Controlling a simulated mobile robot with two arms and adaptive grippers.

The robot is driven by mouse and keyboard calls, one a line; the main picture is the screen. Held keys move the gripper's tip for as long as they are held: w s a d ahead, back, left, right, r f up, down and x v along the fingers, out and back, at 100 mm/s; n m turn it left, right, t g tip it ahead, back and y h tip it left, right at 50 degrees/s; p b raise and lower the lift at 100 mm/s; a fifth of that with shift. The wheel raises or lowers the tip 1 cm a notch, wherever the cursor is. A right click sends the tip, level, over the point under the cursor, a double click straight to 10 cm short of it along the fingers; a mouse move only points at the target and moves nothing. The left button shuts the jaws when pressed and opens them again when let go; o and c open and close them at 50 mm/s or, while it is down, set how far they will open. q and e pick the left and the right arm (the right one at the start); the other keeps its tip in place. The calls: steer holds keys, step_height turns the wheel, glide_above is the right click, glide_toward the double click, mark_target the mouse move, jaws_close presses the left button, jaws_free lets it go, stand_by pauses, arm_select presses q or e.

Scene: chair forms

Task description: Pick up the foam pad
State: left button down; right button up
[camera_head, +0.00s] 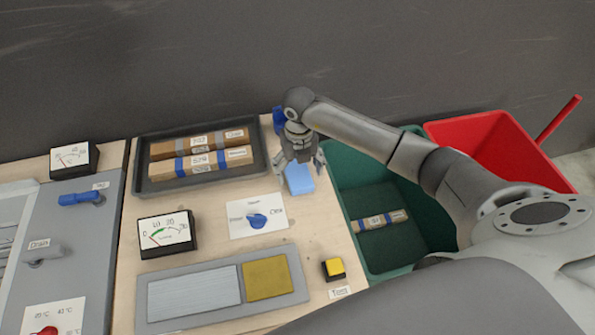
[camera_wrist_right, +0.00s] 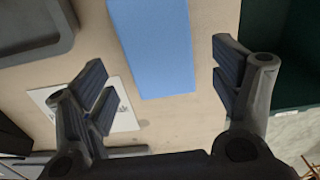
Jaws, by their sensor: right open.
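The foam pad (camera_head: 299,179) is a light blue block on the wooden table, near its right edge beside the green bin. In the right wrist view the pad (camera_wrist_right: 155,45) fills the upper middle. My right gripper (camera_head: 300,168) hangs over the pad, and its wrist partly hides it in the head view. In the wrist view the right gripper (camera_wrist_right: 160,90) is open, with one finger on each side of the pad's line and clear gaps between. Nothing is held. My left gripper is in neither view.
A dark tray (camera_head: 262,168) with taped cardboard bars lies left of the pad. A green bin (camera_head: 345,165) and a red bin (camera_head: 490,135) stand at the right. A dial card (camera_head: 240,231), gauge (camera_head: 166,233) and yellow button (camera_head: 333,268) sit nearer.

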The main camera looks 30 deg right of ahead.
mark_target(298, 175)
step_height(298, 175, down, 2)
steer(key=shift+f+p, duration=0.1)
steer(key=shift+p, duration=0.2)
steer(key=shift+f, duration=0.35)
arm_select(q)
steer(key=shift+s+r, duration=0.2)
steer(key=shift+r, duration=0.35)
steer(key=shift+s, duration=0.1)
arm_select(e)
steer(key=c, duration=0.9)
steer(key=shift+w, duration=0.1)
steer(key=shift+r, duration=0.1)
